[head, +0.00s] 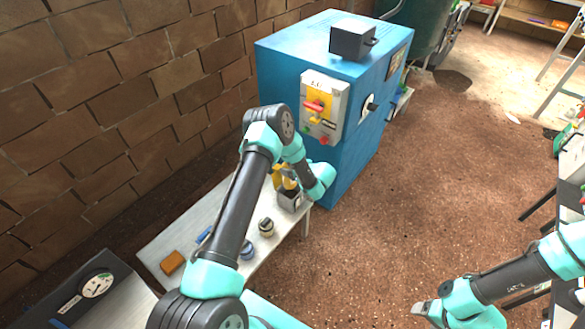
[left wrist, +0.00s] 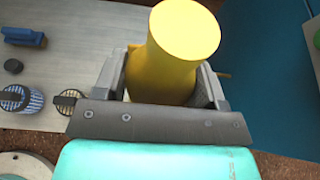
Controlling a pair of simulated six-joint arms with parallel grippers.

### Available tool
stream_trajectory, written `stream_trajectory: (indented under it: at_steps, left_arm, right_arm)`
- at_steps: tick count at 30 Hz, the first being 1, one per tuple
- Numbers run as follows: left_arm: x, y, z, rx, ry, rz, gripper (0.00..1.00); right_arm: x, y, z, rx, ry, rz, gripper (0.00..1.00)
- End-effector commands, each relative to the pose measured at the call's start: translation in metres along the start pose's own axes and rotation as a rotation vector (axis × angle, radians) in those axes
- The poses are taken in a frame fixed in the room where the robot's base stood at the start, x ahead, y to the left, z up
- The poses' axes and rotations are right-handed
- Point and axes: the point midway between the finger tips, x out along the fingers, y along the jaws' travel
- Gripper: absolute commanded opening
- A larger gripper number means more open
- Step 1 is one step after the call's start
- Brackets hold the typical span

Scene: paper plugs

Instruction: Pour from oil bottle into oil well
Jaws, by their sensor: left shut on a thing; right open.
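The yellow oil bottle (left wrist: 184,45) is between the jaws of my left gripper (left wrist: 165,88) in the left wrist view, its round yellow end toward the camera. In the head view the yellow bottle (head: 286,178) shows small, partly hidden by my left arm, above the far right end of the bench. My left gripper is shut on it. My right gripper (head: 424,309) is open and empty over the ground at the lower right.
The pale bench (head: 175,241) holds an orange block (head: 172,263), a blue item (head: 204,234) and two small canisters (head: 266,227). A large blue machine (head: 305,55) with a switch panel stands beyond the bench. A gauge box (head: 97,285) is at lower left. The ground right of the bench is clear.

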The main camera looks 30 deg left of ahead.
Motion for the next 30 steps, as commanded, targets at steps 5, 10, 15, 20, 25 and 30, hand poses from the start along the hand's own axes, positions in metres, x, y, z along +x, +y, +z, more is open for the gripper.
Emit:
stream_trajectory:
  at_steps: [5,10,15,20,25,30]
  left_arm:
    - [0.000,0.000,-0.001,0.000,0.000,0.000,0.46]
    - [0.004,0.000,-0.009,0.000,0.000,0.000,0.46]
    - [0.009,0.000,-0.024,0.001,0.000,0.000,0.46]
    - [0.015,0.000,-0.039,0.004,0.001,0.001,0.46]
    - [0.011,0.009,-0.036,0.140,0.049,0.058,0.46]
    - [0.012,0.009,-0.036,0.137,0.047,0.056,0.46]
  right_arm:
    - [0.000,0.000,0.000,0.000,0.000,0.000,0.68]
    - [0.000,0.000,0.000,0.000,0.000,0.000,0.68]
    - [0.000,0.000,0.000,0.000,0.000,0.000,0.68]
    - [0.000,0.000,0.000,0.000,0.000,0.000,0.68]
    - [0.000,0.000,0.000,0.000,0.000,0.000,0.68]
    - [0.000,0.000,0.000,0.000,0.000,0.000,0.68]
